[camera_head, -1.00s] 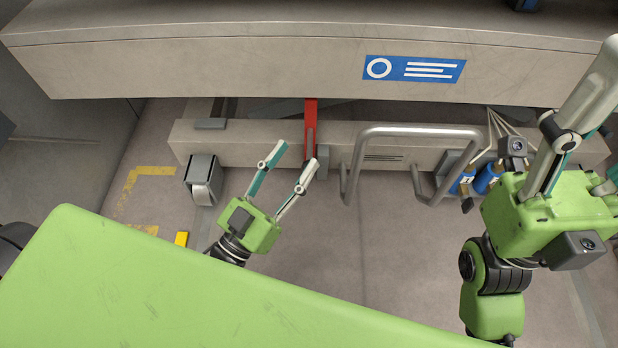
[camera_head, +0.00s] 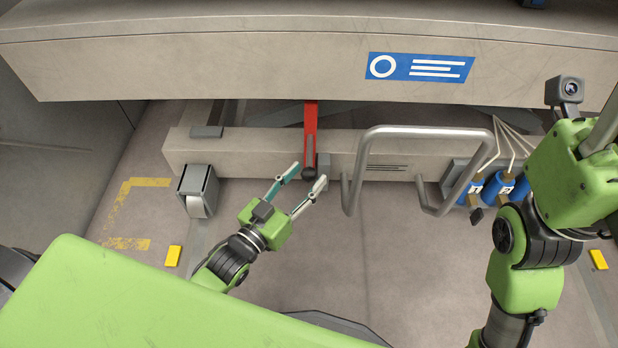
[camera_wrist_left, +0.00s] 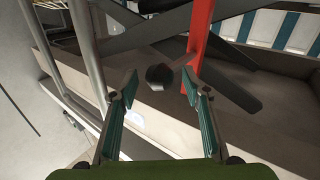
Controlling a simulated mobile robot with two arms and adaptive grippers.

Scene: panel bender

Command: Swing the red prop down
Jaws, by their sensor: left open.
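The red prop (camera_head: 310,125) stands upright below the front beam of the machine, with a dark handle and round knob (camera_head: 309,173) at its lower end. In the left wrist view the red prop (camera_wrist_left: 201,35) is a slanted bar at upper centre, and the dark knob (camera_wrist_left: 160,75) shows between the fingertips. My left gripper (camera_head: 309,175) is open, its fingertips on either side of the knob in the picture. Contact cannot be told. My right gripper (camera_head: 606,125) is at the right edge, with its fingertips out of the frame.
A grey tubular handle (camera_head: 425,132) stands right of the prop, close to my left gripper. Blue cylinders (camera_head: 495,188) with cables are farther right. A grey bracket (camera_head: 198,190) is on the left. The upper beam (camera_head: 200,72) overhangs the prop. The floor in front is mostly clear.

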